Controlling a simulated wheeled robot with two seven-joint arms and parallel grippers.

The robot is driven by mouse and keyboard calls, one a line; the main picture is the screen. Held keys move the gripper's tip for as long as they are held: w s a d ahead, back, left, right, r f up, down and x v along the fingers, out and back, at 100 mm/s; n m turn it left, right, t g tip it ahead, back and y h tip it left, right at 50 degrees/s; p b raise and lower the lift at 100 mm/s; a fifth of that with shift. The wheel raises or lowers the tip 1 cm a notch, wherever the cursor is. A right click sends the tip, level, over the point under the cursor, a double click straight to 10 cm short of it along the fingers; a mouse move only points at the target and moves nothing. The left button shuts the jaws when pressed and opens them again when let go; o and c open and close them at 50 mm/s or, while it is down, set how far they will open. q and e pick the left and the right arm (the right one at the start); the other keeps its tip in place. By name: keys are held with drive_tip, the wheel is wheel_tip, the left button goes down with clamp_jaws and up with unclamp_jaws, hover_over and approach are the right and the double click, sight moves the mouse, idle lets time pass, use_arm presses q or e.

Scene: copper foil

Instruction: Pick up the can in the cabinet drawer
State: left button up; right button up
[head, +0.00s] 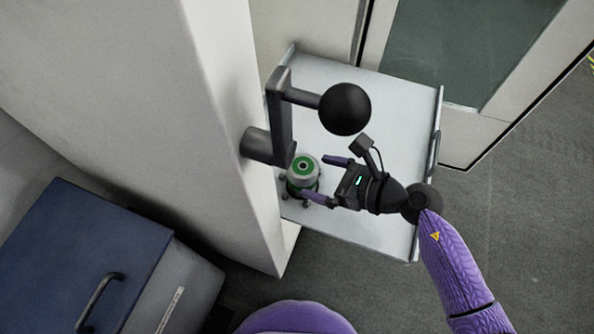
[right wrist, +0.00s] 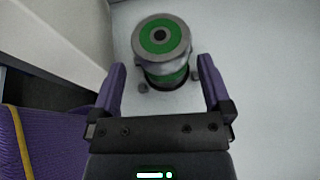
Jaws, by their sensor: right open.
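A green and silver can (head: 303,172) stands upright in the open white cabinet drawer (head: 385,125), near its left side by the cabinet wall. My right gripper (head: 322,178) is open, with one finger reaching beyond the can's far right side and the other by its near side. In the right wrist view the can (right wrist: 161,50) lies just ahead of the two purple fingertips of the gripper (right wrist: 160,85), roughly centred between them. The lower part of the can is partly hidden in the head view by a finger. My left gripper is not in view.
A dark crank handle with a black ball knob (head: 344,109) juts from the white cabinet (head: 215,110) over the drawer, close beyond my right gripper. A blue-topped box (head: 90,250) stands at lower left.

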sight(316, 179)
drive_tip(key=w+a+f+b, duration=0.2)
drive_tip(key=a+f+b, duration=0.1)
drive_tip(key=shift+a+f, duration=0.15)
drive_tip(key=shift+a, duration=0.1)
drive_tip(key=shift+w+a, duration=0.1)
drive_tip(key=shift+a, duration=0.05)
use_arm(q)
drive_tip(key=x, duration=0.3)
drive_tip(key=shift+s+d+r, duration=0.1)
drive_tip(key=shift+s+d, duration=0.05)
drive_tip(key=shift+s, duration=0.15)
use_arm(e)
drive_tip(key=shift+r, duration=0.2)
drive_tip(key=c, duration=0.7)
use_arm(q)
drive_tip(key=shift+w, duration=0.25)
use_arm(e)
drive_tip(key=c, duration=0.5)
